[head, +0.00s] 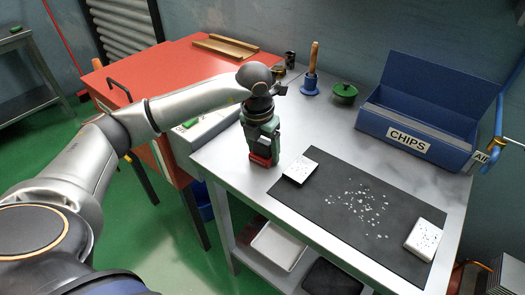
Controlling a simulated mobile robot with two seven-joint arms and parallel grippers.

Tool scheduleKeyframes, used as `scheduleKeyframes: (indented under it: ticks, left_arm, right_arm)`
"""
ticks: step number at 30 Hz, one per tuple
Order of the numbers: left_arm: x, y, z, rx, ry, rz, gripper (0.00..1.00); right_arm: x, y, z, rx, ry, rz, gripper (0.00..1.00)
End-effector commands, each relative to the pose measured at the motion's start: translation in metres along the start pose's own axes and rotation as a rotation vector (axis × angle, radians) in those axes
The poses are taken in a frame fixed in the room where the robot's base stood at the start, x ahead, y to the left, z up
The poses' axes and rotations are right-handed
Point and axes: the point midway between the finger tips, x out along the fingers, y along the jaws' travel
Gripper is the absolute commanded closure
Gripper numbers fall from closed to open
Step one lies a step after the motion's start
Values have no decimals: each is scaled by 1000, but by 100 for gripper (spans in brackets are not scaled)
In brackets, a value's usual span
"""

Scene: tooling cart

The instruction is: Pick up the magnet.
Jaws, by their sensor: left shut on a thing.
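My left arm reaches in from the left of the head view, and its gripper (263,150) points down at the left edge of the grey table. The gripper is shut on a red block (259,160), which looks to be the magnet. The fingers hide its upper part. I cannot tell whether the block touches the tabletop or is a little above it. My right gripper does not show.
A dark mat (335,222) bears scattered pale chips, with a white block (300,169) and a speckled white block (427,236). A blue CHIPS bin (425,92), green lidded pot (344,91) and wooden-handled tool (314,55) stand behind. A red cabinet (165,68) adjoins left.

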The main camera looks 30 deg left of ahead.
Motion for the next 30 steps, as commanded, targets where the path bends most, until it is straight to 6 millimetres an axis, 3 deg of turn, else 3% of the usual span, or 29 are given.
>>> scheduleKeyframes:
  ticks: [8,13,21,30]
  left_arm:
    - [-10,0,3,-1,-5,-1,99]
    - [-35,0,6,0,-7,-1,99]
    - [-103,-11,-38,4,-8,2,99]
    - [-135,-24,-94,3,-4,2,99]
  right_arm:
    - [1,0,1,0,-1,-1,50]
    - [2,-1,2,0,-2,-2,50]
    - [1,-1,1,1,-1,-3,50]
    - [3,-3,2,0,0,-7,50]
